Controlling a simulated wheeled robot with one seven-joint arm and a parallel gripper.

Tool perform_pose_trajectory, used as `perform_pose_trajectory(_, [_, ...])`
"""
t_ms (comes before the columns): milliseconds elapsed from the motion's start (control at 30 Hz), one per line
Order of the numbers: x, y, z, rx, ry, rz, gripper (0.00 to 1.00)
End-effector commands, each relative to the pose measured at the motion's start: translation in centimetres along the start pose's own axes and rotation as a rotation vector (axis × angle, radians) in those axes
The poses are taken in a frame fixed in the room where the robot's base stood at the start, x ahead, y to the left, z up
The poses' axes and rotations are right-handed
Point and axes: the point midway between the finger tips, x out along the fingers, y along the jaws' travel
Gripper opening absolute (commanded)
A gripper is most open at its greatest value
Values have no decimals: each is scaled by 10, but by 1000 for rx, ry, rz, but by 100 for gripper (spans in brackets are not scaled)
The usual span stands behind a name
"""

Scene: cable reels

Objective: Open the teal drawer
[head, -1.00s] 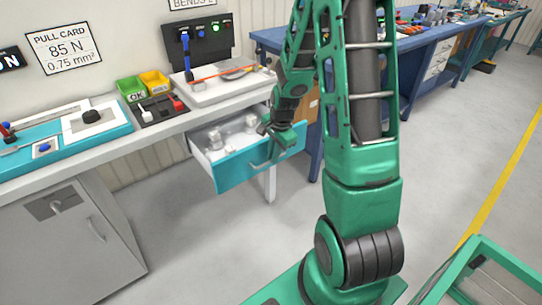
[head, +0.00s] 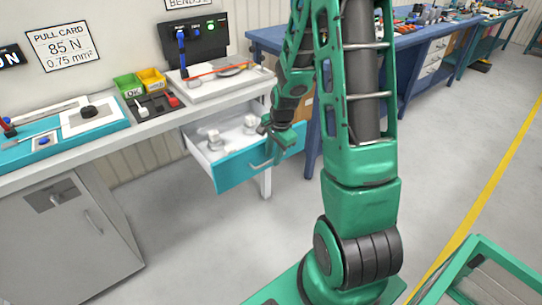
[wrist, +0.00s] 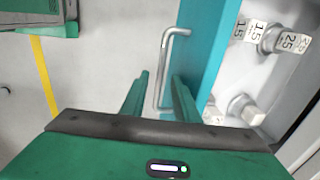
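The teal drawer (head: 236,170) under the bench stands pulled out, its white inside showing. Several pale labelled reels or fittings (head: 216,143) lie in it. In the wrist view the teal drawer front (wrist: 207,45) runs down the picture, with its metal bar handle (wrist: 166,65) on the left side. My green gripper (head: 281,143) is at the drawer front, beside the handle (head: 262,165). In the wrist view my gripper (wrist: 161,82) is open, with the handle's lower end between its fingers in the picture and gaps beside it. I cannot tell how far above the handle the fingers are.
The bench top (head: 110,140) carries a green bin (head: 129,84), a yellow bin (head: 152,79) and a bending board (head: 222,82). A grey cabinet (head: 65,240) stands at the left. A blue bench (head: 400,52) is behind my arm. The floor before the drawer is clear.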

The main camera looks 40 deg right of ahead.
Motion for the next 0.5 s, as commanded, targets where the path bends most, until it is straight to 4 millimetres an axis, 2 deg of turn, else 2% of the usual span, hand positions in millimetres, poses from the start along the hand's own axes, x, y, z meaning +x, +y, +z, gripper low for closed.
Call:
perform_pose_trajectory(167, [-3, 0, 0, 0, 0, 0, 28])
perform_pose_trajectory(267, [-11, 0, 0, 0, 0, -2, 28])
perform_pose_trajectory(500, [-50, -1, 0, -1, 2, -4, 28])
